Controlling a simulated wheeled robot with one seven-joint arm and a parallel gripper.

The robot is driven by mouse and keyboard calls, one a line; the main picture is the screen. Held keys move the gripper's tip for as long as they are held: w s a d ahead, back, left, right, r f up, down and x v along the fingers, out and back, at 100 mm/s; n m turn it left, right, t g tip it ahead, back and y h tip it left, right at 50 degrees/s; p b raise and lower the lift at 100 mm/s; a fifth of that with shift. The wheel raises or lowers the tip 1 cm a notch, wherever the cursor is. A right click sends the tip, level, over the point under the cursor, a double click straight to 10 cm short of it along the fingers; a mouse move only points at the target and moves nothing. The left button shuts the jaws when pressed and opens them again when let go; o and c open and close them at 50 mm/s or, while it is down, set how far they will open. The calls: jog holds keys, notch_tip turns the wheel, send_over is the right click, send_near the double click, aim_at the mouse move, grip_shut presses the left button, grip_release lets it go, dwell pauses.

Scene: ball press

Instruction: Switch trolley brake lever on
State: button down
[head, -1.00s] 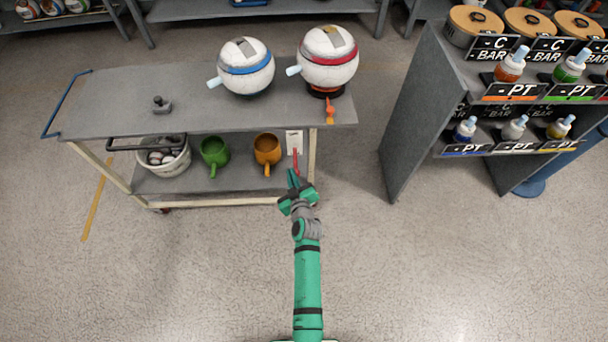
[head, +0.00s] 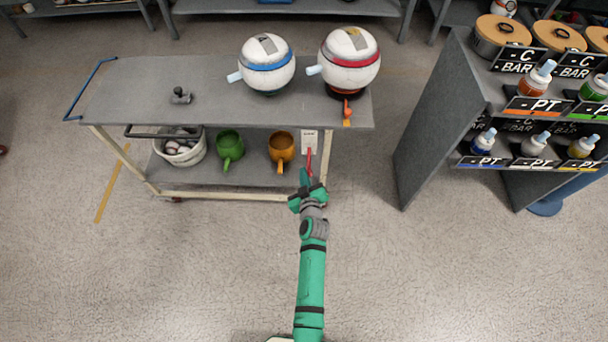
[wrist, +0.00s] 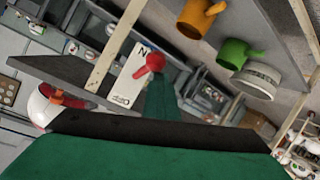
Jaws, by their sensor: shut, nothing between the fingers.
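The trolley (head: 215,103) stands ahead of me, with a grey top and a lower shelf. Its brake lever (head: 308,158) is a red handle on a white plate (head: 309,139) by the right-hand leg. My gripper (head: 305,176) is shut and empty, its tip close to the lower end of the lever. In the wrist view the lever's round red knob (wrist: 155,62) is just beyond the fingers (wrist: 160,98), and the plate (wrist: 128,78) shows printed letters, including an N. I cannot tell whether the fingers touch the lever.
Two white balls with blue (head: 267,68) and red (head: 350,62) bands sit on the trolley top. A small orange lever (head: 347,110) is at its front edge. A grey shelf (head: 432,120) is right.

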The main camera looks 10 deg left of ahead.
jog(key=s, duration=0.9)
jog(key=shift+s+d+f, duration=0.2)
jog(key=shift+s+d, duration=0.05)
dwell(0.4)
